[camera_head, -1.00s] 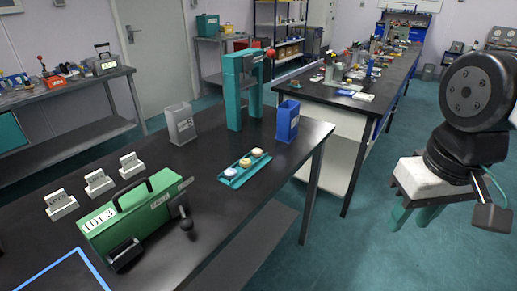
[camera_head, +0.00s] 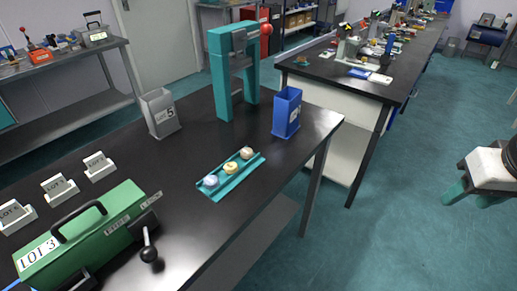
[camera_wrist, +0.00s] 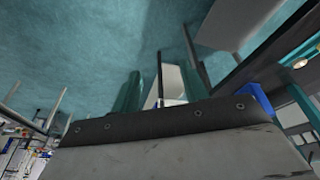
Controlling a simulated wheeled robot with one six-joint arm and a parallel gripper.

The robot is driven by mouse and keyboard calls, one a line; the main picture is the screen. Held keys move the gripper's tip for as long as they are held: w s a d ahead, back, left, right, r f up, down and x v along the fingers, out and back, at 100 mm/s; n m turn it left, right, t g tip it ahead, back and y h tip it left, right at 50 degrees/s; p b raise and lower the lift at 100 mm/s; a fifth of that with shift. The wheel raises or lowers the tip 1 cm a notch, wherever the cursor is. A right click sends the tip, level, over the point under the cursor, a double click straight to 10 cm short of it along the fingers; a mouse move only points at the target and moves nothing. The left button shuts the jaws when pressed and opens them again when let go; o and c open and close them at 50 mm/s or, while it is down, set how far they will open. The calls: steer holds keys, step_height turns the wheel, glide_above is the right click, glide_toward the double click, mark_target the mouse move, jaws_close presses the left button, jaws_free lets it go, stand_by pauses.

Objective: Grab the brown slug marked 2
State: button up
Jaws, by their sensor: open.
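A teal tray (camera_head: 229,188) on the black bench holds three round slugs in a row. The tan-brown slug (camera_head: 247,153) is at the far right end, the yellow slug (camera_head: 231,168) in the middle, and the pale lavender slug (camera_head: 211,181) at the near left end. Their marks are too small to read. My gripper (camera_head: 472,199) is at the right edge of the head view, far from the tray over the floor, its teal fingers apart and empty. They also show in the wrist view (camera_wrist: 162,88), which is steeply tilted.
A teal press (camera_head: 222,75) stands behind the tray, with a blue bin (camera_head: 287,113) to the right and a grey bin (camera_head: 160,113) to the left. A green machine (camera_head: 82,236) with a lever and several white label stands sit at front left. Floor lies between bench and gripper.

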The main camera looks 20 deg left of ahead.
steer(key=w+a+f+n+t+y, duration=0.15)
steer(key=w+a+f, duration=0.25)
steer(key=w+a, duration=0.45)
steer(key=n+t+y, duration=0.4)
steer(key=n+y, duration=0.3)
steer(key=y, duration=0.2)
glide_toward(249, 154)
steer(key=shift+w+a+g, duration=0.25)
steer(key=shift+w+a, duration=0.1)
steer(key=shift+w, duration=0.15)
steer(key=shift+w+a+f, duration=0.1)
steer(key=shift+a, duration=0.25)
steer(key=x, duration=0.7)
steer(key=shift+w+d+f, duration=0.1)
steer(key=shift+w, duration=0.05)
steer(key=shift+c, duration=0.4)
steer(key=c, duration=0.7)
